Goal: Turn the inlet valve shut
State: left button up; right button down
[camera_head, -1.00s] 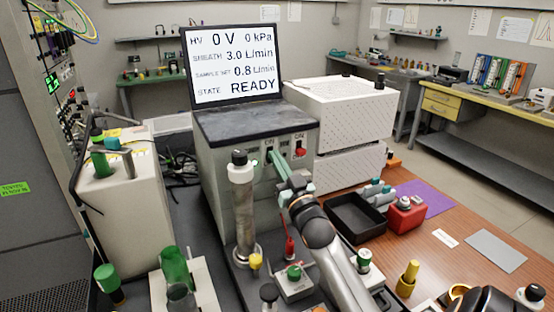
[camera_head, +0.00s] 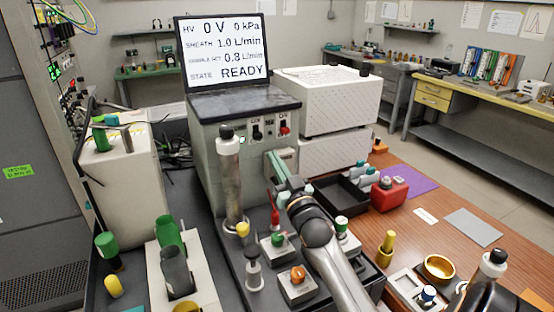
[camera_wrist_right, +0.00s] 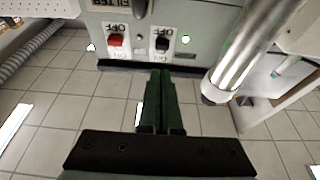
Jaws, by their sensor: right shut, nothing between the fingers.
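My right gripper (camera_head: 273,158) is shut and empty, its teal fingers pointing at the front panel of the grey instrument (camera_head: 215,150), below its switches. In the right wrist view the shut dark green fingers (camera_wrist_right: 160,76) reach towards that panel; I cannot tell whether they touch it. Several knobs stand on the bench before the instrument: a green knob (camera_head: 278,238), an orange knob (camera_head: 298,273) and a green-topped fitting (camera_head: 341,222). I cannot tell which is the inlet valve. My right forearm hides part of the bench. My left gripper is not in view.
A metal column (camera_head: 229,180) stands left of my right gripper. A red switch (camera_head: 284,128) and a black switch (camera_head: 257,131) sit above the fingers. The screen (camera_head: 225,55) reads READY, sheath 1.0 L/min. A black tray (camera_head: 343,196) lies right of my arm.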

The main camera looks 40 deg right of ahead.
aim_at(277, 238)
jog(key=k+j, duration=0.2)
jog(key=k, duration=0.3)
jog(key=k+j, duration=0.25)
jog(key=k, duration=0.25)
